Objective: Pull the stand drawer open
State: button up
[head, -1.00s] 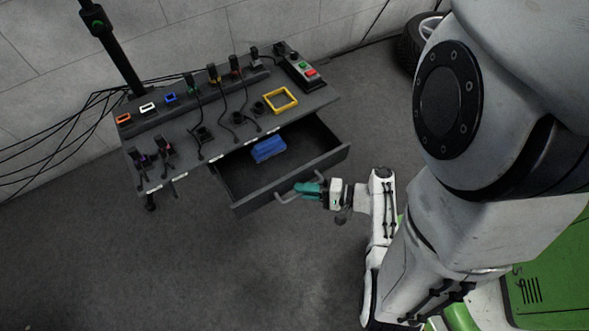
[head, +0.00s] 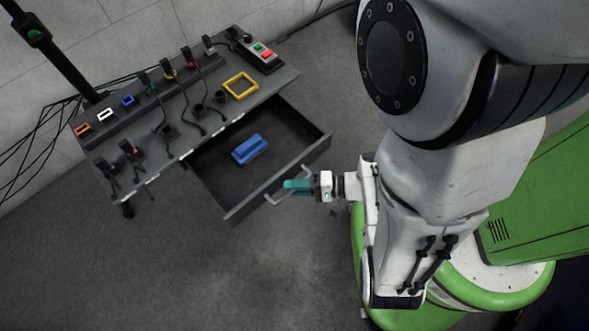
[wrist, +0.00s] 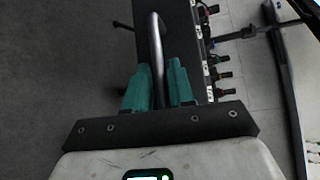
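The stand drawer (head: 212,181) is pulled well out from under the dark stand top (head: 155,113) in the head view. A blue block-shaped object (head: 250,148) lies inside it. A grey bar handle (head: 289,187) is on the drawer's front panel. My gripper (head: 290,186) with teal fingers is at this handle. In the wrist view the handle bar (wrist: 157,50) runs between the two teal fingers (wrist: 160,85), which sit close on both sides of it. The fingers appear shut on the handle.
The stand top carries several cabled plugs, a yellow square frame (head: 241,86), coloured sockets and a box with red and green buttons (head: 261,53). Black cables hang at the left by the wall. The floor (head: 180,260) in front of the drawer is clear.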

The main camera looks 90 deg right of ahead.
jog(key=shift+o, duration=1)
jog(key=s+r, duration=0.1)
jog(key=s, duration=0.6)
jog(key=shift+s+a, duration=0.2)
jog(key=shift+a, duration=0.05)
